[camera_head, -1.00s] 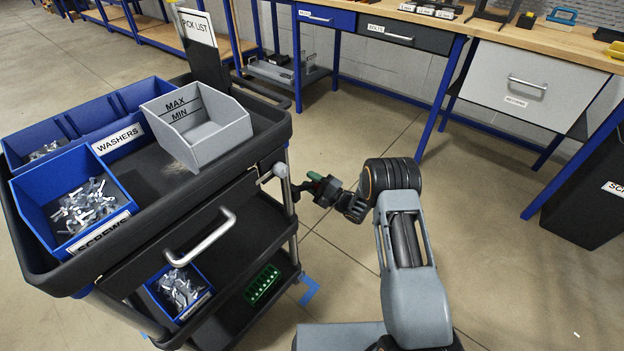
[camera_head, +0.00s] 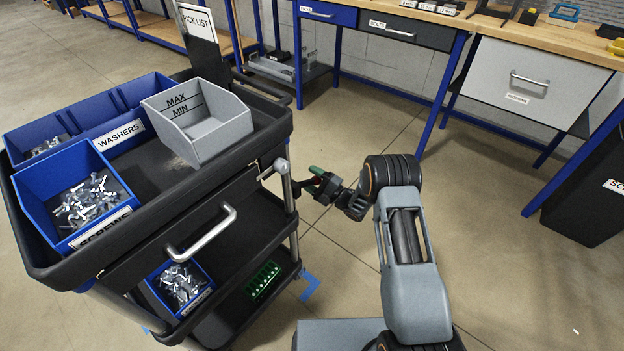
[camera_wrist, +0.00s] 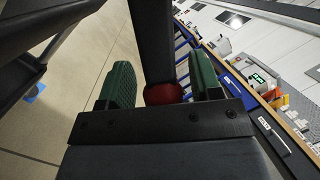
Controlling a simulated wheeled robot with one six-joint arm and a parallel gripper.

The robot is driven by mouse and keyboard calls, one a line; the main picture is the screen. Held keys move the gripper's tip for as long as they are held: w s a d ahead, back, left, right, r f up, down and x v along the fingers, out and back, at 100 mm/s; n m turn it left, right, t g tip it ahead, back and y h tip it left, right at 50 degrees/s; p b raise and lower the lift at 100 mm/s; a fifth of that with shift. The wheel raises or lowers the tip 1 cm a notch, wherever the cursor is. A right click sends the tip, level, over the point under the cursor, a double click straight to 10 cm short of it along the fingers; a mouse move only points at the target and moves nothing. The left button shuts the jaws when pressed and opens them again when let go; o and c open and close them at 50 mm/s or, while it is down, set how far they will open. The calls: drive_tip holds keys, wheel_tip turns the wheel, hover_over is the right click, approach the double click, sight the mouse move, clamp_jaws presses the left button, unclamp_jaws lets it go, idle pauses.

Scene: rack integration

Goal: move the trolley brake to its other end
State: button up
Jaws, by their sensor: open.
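The trolley (camera_head: 150,255) stands at the left, with bins in its top tray. The brake appears to be a dark lever (camera_wrist: 152,40) with a red round end (camera_wrist: 163,94) in the wrist view. My gripper (camera_head: 316,183) is beside the trolley's right front post. In the wrist view my gripper (camera_wrist: 160,88) is open, its green finger pads on either side of the lever's red end. There is a gap at the left pad; contact at the right pad is unclear. In the head view the lever is small and partly hidden by my gripper.
A silver handle (camera_head: 201,236) crosses the trolley's front, and a grey bin (camera_head: 205,125) sits in its top tray. A workbench with a white drawer (camera_head: 535,85) runs along the back right. A black bin (camera_head: 590,190) stands at the right.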

drive_tip(key=p+v, duration=0.2)
drive_tip(key=v, duration=1.1)
drive_tip(key=shift+s+d+f, duration=0.2)
drive_tip(key=shift+s+d, duration=0.05)
drive_tip(key=shift+d, duration=0.05)
